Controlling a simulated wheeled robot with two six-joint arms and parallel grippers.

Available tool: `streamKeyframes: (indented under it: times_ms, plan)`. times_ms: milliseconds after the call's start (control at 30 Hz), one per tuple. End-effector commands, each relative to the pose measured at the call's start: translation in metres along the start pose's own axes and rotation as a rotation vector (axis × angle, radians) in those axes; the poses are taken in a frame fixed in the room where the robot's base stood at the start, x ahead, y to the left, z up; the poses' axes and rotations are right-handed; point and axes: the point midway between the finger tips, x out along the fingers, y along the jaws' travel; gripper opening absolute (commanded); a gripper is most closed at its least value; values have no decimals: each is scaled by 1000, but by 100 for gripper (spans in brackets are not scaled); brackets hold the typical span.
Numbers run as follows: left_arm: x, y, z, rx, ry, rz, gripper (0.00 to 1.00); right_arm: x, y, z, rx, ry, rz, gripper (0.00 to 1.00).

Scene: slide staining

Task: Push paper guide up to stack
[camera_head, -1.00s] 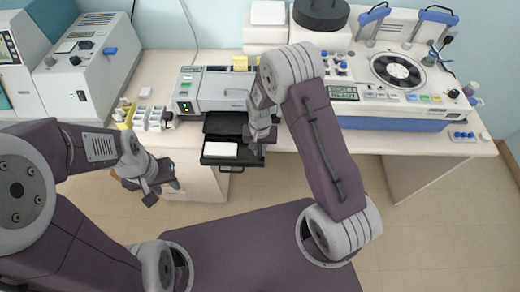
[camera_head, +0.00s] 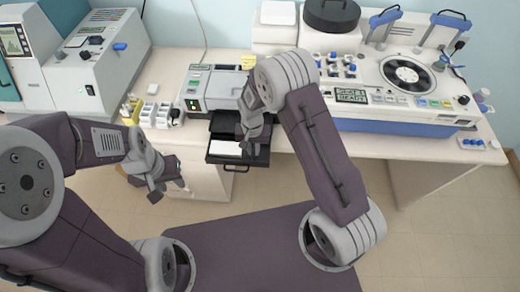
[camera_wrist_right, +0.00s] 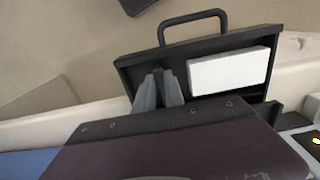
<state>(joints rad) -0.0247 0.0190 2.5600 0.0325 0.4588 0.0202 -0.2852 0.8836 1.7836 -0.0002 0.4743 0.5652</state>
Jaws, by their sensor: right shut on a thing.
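The black tray (camera_head: 255,160) is pulled out of the grey printer (camera_head: 215,88). The white paper stack (camera_head: 226,148) lies in it, and also shows in the right wrist view (camera_wrist_right: 229,69). My right gripper (camera_head: 250,143) reaches down into the tray at the stack's right side in the head view. In the wrist view its fingers (camera_wrist_right: 160,84) are shut on a small dark upright piece, which appears to be the paper guide (camera_wrist_right: 158,73). A narrow gap shows between the fingers and the stack. The guide's base is hidden. My left gripper (camera_head: 166,188) is open and empty, off the desk's front.
The tray's handle (camera_wrist_right: 192,17) sticks out over the floor. White racks (camera_head: 155,113) stand left of the printer. A large stainer (camera_head: 400,85) stands to its right. Floor in front of the desk is clear.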

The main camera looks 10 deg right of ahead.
Motion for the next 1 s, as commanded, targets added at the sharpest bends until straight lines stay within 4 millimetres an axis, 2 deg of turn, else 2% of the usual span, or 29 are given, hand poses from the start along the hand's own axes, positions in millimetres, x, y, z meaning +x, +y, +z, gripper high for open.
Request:
streamKeyframes:
  times_ms: [167, 200, 267, 533, 633, 1000]
  plan:
    - [0, 0, 0, 0, 0, 0, 36, -1, 0, -1, 0, 2, -1, 0]
    - [0, 0, 0, 0, 0, 0, 36, -1, 0, -1, 0, 2, -1, 19]
    - [0, 0, 0, 0, 0, 0, 36, -1, 0, -1, 0, 1, -1, 36]
    - [0, 0, 0, 0, 0, 0, 36, 0, 0, 0, 0, 0, 0, 36]
    - [2, 0, 0, 0, 0, 0, 36, -6, 0, -1, 0, 3, -2, 36]
    - [19, 0, 2, 0, 0, 0, 36, -79, 0, -1, 0, 5, -3, 36]
